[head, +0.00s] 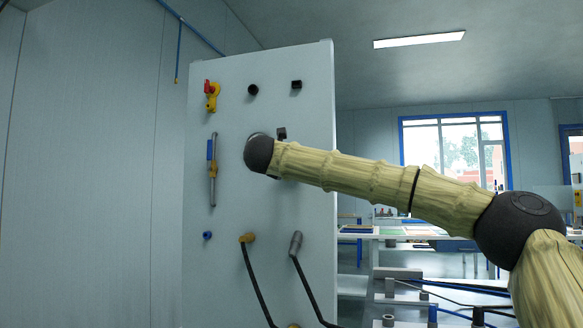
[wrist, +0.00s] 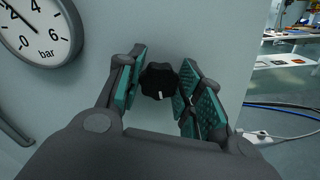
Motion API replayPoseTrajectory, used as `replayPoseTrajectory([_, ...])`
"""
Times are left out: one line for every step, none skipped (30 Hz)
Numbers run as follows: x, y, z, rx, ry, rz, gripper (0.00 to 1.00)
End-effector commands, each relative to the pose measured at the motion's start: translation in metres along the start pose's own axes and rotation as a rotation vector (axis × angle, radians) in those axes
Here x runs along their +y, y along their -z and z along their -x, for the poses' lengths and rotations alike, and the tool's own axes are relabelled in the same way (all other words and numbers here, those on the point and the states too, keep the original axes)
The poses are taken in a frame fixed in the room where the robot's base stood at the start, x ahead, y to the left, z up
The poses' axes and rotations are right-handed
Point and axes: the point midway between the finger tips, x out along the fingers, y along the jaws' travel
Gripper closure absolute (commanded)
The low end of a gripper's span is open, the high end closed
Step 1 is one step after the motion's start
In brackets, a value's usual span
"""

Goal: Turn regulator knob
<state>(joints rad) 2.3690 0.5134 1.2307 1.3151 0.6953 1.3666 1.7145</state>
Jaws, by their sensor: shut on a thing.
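The regulator knob (wrist: 159,80) is black and lobed, with a white mark low on its face, in the middle of the wrist view. My gripper (wrist: 161,84) has its teal-padded fingers on both sides of the knob and is shut on it. The exact contact on the left side is hard to see. A round pressure gauge (wrist: 38,28) marked in bar is at the upper left of the wrist view. In the head view my arm reaches to the pale panel (head: 225,265) and hides the regulator knob and the fingers.
The panel also carries a red and yellow valve (head: 211,95), a black round knob (head: 253,89), a black square part (head: 296,85), a blue-topped tube (head: 212,168) and hoses (head: 254,279) below. Worktables (head: 400,232) stand behind at the right.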

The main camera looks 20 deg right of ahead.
Motion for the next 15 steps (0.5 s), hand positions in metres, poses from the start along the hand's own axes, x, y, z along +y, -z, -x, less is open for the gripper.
replayPoseTrajectory([-0.0004,0.0031,-0.0001,0.003,0.001,0.002,0.88])
replayPoseTrajectory([-0.0004,0.0031,-0.0002,0.003,0.001,0.003,0.88])
replayPoseTrajectory([-0.0004,0.0031,-0.0002,0.003,0.001,0.003,0.88])
replayPoseTrajectory([-0.0004,0.0031,-0.0002,0.003,0.001,0.003,0.88])
replayPoseTrajectory([-0.0004,0.0031,-0.0002,0.003,0.001,0.003,0.61])
replayPoseTrajectory([-0.0004,0.0029,-0.0002,0.003,0.001,0.002,0.53])
replayPoseTrajectory([-0.0003,0.0027,-0.0001,0.003,0.001,0.002,0.48])
replayPoseTrajectory([-0.0003,0.0025,-0.0001,0.003,0.001,0.002,0.42])
replayPoseTrajectory([-0.0002,0.0022,-0.0001,0.002,0.001,0.002,0.42])
replayPoseTrajectory([-0.0001,0.0019,0.0000,0.002,0.001,0.002,0.42])
replayPoseTrajectory([-0.0001,0.0017,0.0000,0.002,0.000,0.002,0.42])
replayPoseTrajectory([0.0000,0.0015,0.0000,0.002,0.000,0.002,0.42])
replayPoseTrajectory([0.0001,0.0013,0.0000,0.001,0.000,0.002,0.42])
replayPoseTrajectory([0.0001,0.0012,0.0001,0.001,0.000,0.001,0.42])
replayPoseTrajectory([0.0002,0.0011,0.0001,0.001,0.000,0.001,0.42])
